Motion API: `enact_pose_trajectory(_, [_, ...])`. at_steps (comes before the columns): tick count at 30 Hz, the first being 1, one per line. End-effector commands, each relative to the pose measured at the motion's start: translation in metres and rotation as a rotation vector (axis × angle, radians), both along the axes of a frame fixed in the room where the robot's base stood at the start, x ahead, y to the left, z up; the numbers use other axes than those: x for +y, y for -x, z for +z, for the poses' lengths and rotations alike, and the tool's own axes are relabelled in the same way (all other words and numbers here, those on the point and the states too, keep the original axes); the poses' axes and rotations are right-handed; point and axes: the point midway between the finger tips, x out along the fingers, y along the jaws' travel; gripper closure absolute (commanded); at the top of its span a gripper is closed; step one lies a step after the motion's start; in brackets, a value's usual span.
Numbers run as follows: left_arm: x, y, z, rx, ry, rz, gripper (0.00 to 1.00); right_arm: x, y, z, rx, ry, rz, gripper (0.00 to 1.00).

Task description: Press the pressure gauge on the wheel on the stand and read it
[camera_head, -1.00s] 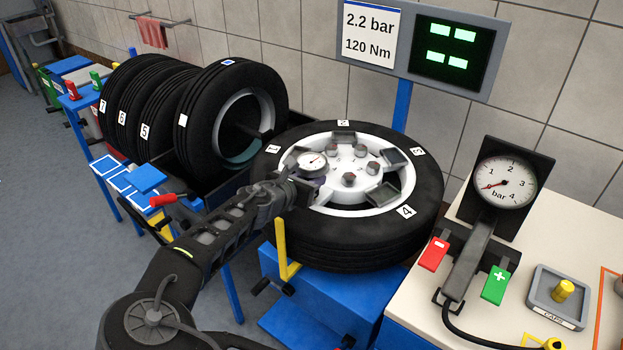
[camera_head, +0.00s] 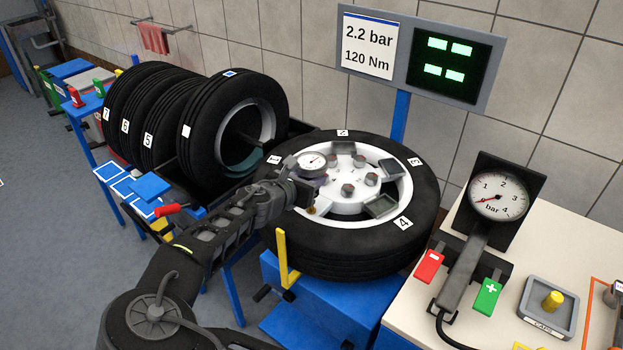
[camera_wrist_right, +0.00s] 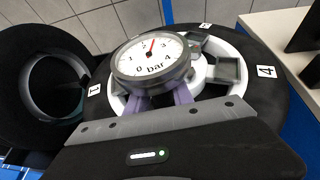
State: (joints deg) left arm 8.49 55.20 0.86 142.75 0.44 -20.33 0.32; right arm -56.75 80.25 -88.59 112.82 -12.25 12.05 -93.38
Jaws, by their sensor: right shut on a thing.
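The wheel (camera_head: 350,262) lies flat on the blue stand (camera_head: 325,300), its white rim upward with number tags around the tyre. My right gripper (camera_head: 300,190) is over the near left part of the rim, shut on the round white-faced pressure gauge (camera_head: 312,161). A small brass-coloured spot (camera_head: 311,210) shows on the rim below the gripper. I cannot tell whether the gauge touches the wheel. My left gripper is not in view.
Several upright tyres (camera_head: 160,120) stand in a rack at the left. A bench (camera_head: 400,310) at the right holds a large gauge (camera_head: 498,194) with red and green buttons, and a caps tray (camera_head: 535,318). A sign (camera_head: 368,45) reads 2.2 bar and 120 Nm.

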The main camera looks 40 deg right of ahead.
Motion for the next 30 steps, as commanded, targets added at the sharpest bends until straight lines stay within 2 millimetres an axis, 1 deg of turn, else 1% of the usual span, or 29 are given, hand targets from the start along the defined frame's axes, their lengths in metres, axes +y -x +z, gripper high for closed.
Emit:
enact_pose_trajectory(1, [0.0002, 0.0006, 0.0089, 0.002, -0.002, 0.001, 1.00, 0.0000, -0.0001, 0.0098, 0.000, 0.000, 0.000, 1.00])
enact_pose_trajectory(6, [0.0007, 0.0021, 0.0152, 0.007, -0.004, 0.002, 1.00, -0.0001, -0.0002, 0.0173, 0.000, 0.001, 0.000, 1.00])
enact_pose_trajectory(30, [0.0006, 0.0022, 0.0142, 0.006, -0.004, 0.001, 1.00, -0.0002, -0.0003, 0.0168, -0.001, 0.002, 0.001, 1.00])
